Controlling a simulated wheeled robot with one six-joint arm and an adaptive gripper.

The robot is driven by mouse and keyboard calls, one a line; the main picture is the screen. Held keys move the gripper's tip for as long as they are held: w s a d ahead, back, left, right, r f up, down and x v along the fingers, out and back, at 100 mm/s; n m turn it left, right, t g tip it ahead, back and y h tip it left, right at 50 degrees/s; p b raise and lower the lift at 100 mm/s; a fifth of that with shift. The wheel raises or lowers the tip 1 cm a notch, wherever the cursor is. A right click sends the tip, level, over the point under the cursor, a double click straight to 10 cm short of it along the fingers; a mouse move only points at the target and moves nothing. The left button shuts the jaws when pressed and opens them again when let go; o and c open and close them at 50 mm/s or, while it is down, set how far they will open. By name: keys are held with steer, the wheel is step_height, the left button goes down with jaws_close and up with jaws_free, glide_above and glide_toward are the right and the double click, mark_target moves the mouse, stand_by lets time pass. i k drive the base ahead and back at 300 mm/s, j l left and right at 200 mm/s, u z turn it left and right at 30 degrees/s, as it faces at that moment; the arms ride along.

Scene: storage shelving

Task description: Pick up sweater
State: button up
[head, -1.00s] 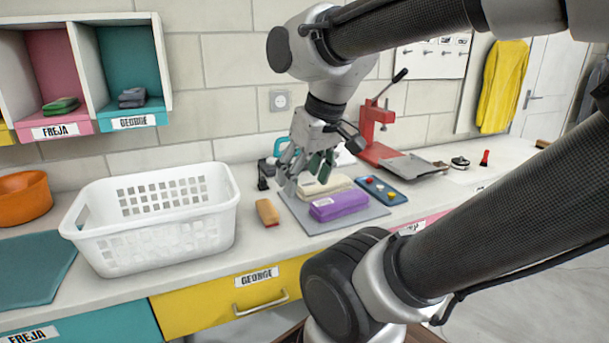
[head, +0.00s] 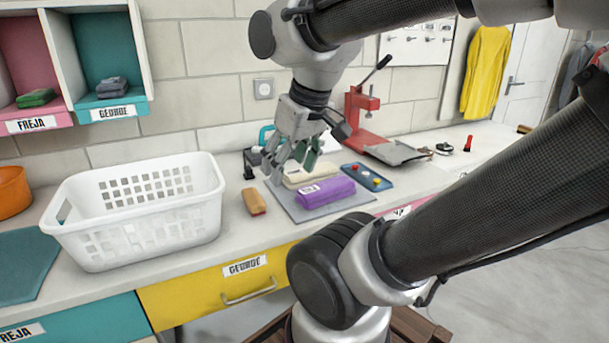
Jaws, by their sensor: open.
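Two folded garments lie on a grey board (head: 338,209) on the counter: a purple one (head: 327,192) with a white label in front, and a cream one (head: 318,177) behind it. I cannot tell for sure which is the sweater. My gripper (head: 291,168) points down, open, at the left end of the cream garment. Its fingers partly cover that end, and whether they touch the cloth I cannot tell.
A white basket (head: 140,238) stands left, a wood-handled brush (head: 254,203) beside the board. A blue tray (head: 367,177) and red press (head: 357,122) stand right and behind. Cubbies (head: 112,112) hold folded clothes. A yellow garment (head: 486,72) hangs at right.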

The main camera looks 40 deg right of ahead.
mark_target(295, 178)
steer(key=i+l+z, duration=0.2)
steer(key=l, duration=0.2)
steer(key=l+z, duration=0.15)
steer(key=l, duration=0.25)
steer(key=i+l+z, duration=0.2)
steer(key=l, duration=0.2)
